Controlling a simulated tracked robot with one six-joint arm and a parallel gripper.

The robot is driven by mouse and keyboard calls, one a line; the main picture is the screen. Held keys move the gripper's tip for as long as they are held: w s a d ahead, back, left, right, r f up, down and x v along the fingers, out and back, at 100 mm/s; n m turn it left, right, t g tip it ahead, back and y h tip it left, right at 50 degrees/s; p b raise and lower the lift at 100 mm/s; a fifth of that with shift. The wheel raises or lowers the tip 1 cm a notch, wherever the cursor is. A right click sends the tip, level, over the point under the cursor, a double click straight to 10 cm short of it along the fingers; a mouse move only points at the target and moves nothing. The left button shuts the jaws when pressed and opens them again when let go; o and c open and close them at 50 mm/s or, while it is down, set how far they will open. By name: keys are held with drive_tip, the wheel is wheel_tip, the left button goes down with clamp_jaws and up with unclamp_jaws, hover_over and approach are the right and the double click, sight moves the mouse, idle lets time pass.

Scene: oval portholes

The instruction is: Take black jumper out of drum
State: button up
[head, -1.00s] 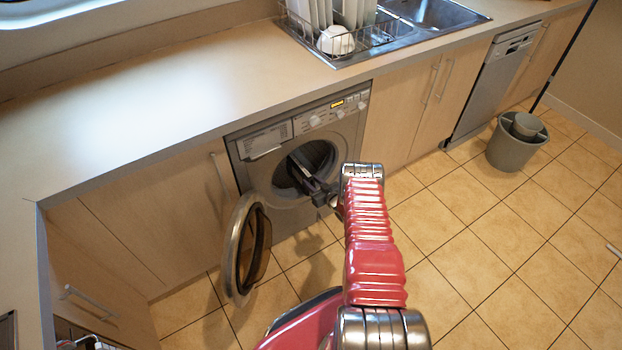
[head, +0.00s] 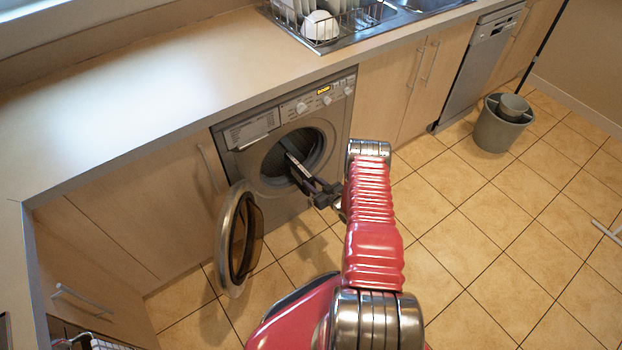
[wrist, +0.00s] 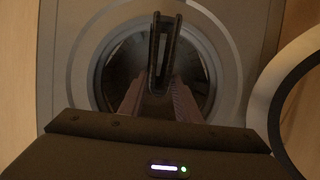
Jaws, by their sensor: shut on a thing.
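The washing machine (head: 254,160) stands under the counter, its round door (head: 228,238) swung open to the left. Its drum (head: 315,145) is dark inside; the wrist view shows the drum mouth (wrist: 103,72) straight ahead. My gripper (head: 290,160) points into the opening from the front right, its fingertips at or just inside the mouth. In the wrist view my gripper (wrist: 167,22) has its dark fingers close together, shut on dark cloth, taken to be the black jumper. The cloth's outline cannot be made out against the dark drum.
The open door also stands close on the right in the wrist view (wrist: 268,105). A counter (head: 120,110) runs above, with a dish rack (head: 325,45) and sink at the back. The tiled floor between is clear.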

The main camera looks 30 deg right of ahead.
drive_tip(key=s, duration=1.6)
drive_tip(key=shift+s+d, duration=0.2)
idle(0.4)
idle(0.5)
drive_tip(key=shift+s, duration=0.15)
